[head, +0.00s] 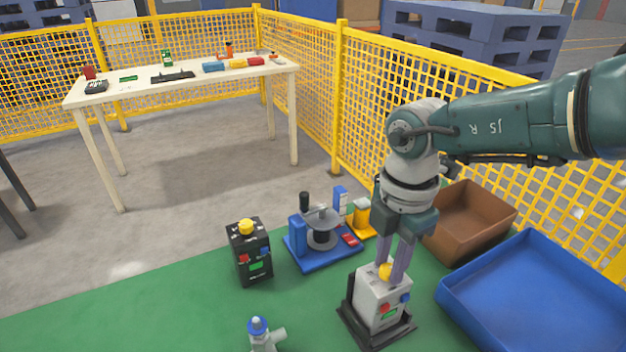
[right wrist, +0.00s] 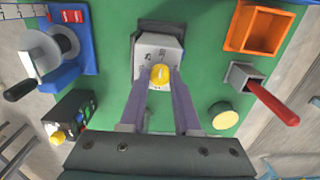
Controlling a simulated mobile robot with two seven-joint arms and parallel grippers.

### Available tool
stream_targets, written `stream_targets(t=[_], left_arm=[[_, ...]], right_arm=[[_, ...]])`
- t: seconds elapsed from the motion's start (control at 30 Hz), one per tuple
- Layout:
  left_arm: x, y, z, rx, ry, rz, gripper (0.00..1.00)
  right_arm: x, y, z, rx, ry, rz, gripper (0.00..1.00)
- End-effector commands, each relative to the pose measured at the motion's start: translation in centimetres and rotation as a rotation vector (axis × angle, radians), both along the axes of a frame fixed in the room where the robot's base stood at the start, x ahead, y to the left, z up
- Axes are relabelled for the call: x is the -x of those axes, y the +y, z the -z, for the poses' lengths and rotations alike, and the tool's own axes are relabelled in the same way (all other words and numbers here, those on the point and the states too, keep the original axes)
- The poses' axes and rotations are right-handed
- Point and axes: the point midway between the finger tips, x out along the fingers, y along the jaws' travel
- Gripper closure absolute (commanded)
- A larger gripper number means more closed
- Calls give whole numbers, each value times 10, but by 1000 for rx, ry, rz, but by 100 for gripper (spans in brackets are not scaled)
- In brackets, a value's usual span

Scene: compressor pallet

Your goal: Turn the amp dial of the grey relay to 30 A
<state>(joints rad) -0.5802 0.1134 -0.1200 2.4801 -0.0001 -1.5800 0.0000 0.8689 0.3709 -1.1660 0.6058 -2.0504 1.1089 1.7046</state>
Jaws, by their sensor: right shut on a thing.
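The grey relay (head: 378,299) stands upright on a black base on the green mat, at the lower right of the head view. Its yellow amp dial (head: 385,271) sits on top. My right gripper (head: 391,272) reaches down from above, its two purple fingers shut on the dial. In the right wrist view the dial (right wrist: 160,75) lies between the fingertips, with small dark marks around it on the relay's top (right wrist: 157,48). I cannot read which number the dial points to. My left gripper is not in view.
A black relay (head: 249,253) with a yellow dial stands to the left. A blue fixture (head: 305,252) with a round plate is behind. A brown bin (head: 478,213) and a blue tray (head: 540,285) are at right. A grey valve with a blue cap (head: 260,336) is in front.

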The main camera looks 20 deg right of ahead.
Motion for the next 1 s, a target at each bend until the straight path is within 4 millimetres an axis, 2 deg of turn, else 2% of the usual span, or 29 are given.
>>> stream_targets(t=[0.3,0.33,0.6,0.87,1.0], left_arm=[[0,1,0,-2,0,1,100],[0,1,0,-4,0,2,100],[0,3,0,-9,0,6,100],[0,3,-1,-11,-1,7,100],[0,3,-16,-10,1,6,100]], right_arm=[[0,0,0,1,-1,0,100],[0,0,0,1,-1,0,68],[0,0,0,0,-1,-1,38],[0,0,-2,0,-1,-1,38],[-1,0,-21,0,-3,-3,38]])
